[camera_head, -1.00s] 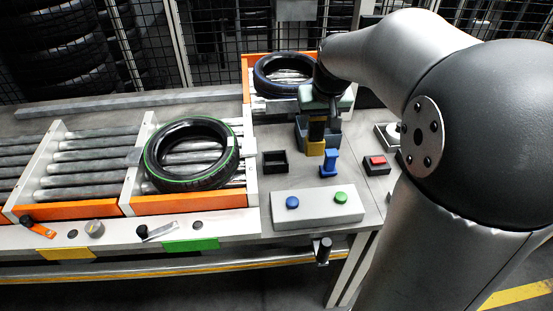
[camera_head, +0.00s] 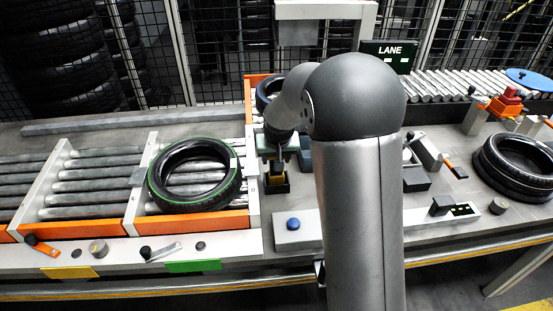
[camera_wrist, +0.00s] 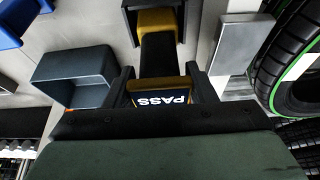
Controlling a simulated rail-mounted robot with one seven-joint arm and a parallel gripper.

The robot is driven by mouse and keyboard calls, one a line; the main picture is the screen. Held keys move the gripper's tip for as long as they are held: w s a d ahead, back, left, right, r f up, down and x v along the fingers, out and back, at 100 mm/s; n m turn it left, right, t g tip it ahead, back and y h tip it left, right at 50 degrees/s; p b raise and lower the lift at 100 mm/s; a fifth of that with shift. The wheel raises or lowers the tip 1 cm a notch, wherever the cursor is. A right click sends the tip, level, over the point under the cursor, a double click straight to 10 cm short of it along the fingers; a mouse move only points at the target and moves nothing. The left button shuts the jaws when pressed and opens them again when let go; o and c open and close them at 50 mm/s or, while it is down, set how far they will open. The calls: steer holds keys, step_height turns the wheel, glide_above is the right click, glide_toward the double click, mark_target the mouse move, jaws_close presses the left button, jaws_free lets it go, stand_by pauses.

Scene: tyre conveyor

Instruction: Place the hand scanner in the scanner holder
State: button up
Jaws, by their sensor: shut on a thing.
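The hand scanner (camera_wrist: 160,50) is black and yellow, with a screen reading PASS. My gripper (camera_wrist: 163,92) is shut on it, one finger on each side of the screen. In the head view my gripper (camera_head: 277,151) points down, with the scanner's yellow lower end (camera_head: 277,180) below it. I take the small black open box (camera_head: 276,189) to be the scanner holder. In the wrist view the yellow end lies between the walls of this black box (camera_wrist: 130,22). I cannot tell how deep it sits.
An empty blue-grey bin (camera_wrist: 75,78) stands beside the black box. A green-lined tyre (camera_head: 195,174) lies on the rollers to the left. A button panel with a blue button (camera_head: 293,224) is in front. My arm hides part of the bench to the right.

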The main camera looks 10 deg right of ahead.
steer(key=shift+f, duration=0.45)
steer(key=shift+f, duration=0.25)
steer(key=o, duration=1.4)
steer(key=shift+r, duration=0.15)
steer(key=shift+r, duration=0.25)
steer(key=v, duration=1.2)
steer(key=s+f+g, duration=0.1)
steer(key=s+f, duration=0.1)
steer(key=s, duration=0.8)
steer(key=s+f+n+g, duration=0.1)
steer(key=s+f, duration=0.1)
steer(key=s, duration=0.7)
steer(key=s+f+g, duration=0.2)
steer(key=s, duration=0.8)
steer(key=shift+s+a+f+n+y+b, duration=0.3)
steer(key=shift+s+f+b, duration=0.05)
steer(key=shift+f, duration=0.05)
